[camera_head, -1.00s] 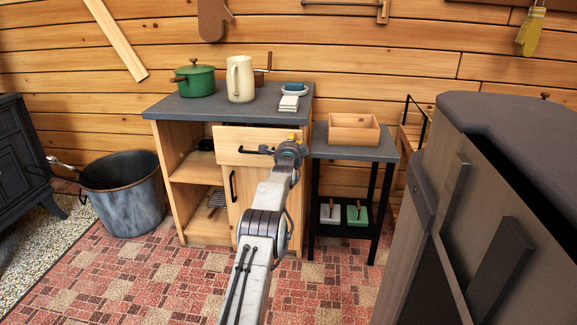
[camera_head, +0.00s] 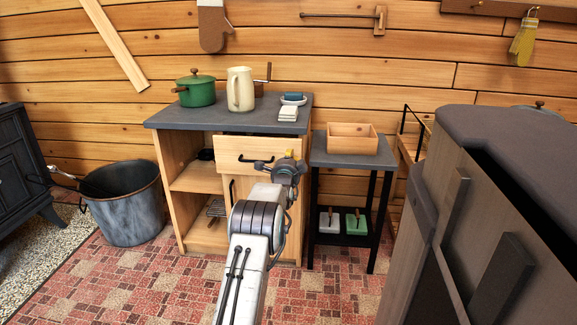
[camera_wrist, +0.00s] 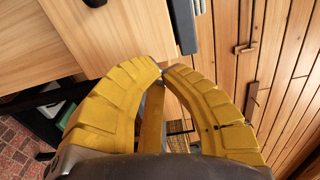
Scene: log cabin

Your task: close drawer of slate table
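The slate table (camera_head: 165,115) is a wooden cabinet with a dark grey slate top, standing against the log wall. Its drawer (camera_head: 233,146) is partly open: the pale wooden front stands forward of the cabinet, with a dark gap behind its top edge. It has a black handle (camera_head: 252,160). My gripper (camera_head: 289,154) is in front of the right part of the drawer front. In the wrist view its yellow fingers (camera_wrist: 162,71) nearly meet at the tips and hold nothing. A pale wooden panel (camera_wrist: 125,35), seemingly the drawer front, is close beyond them; contact cannot be told.
A green pot (camera_head: 196,92), a cream pitcher (camera_head: 240,90) and a soap dish (camera_head: 292,99) stand on the slate top. A small side table (camera_head: 340,160) with a wooden box (camera_head: 352,139) is close on the right. A metal tub (camera_head: 125,205) stands left.

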